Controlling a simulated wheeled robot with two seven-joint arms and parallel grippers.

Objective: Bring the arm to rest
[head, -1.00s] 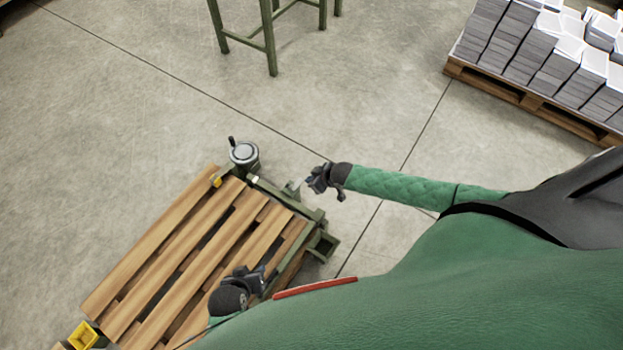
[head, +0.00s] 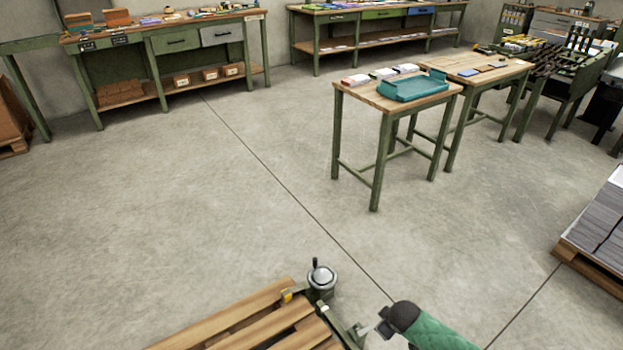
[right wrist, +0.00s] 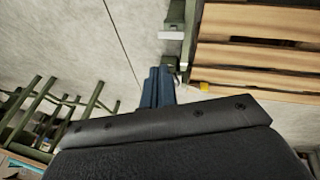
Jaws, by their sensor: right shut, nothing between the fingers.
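My right gripper (head: 374,328) is low in the head view, at the bottom edge right of the middle. Its green-sleeved arm comes in from the lower right. In the right wrist view its two blue fingers (right wrist: 158,88) are together, with nothing between them. It is over the bare floor side, well apart from the tables. My left gripper is not in either current view.
A small table (head: 368,96) bears a teal tray (head: 412,88) and small stacks. A second wooden table (head: 480,62) is behind it. Workbenches line the back wall. A pallet of paper stacks (head: 606,215) is at right. The floor between is clear.

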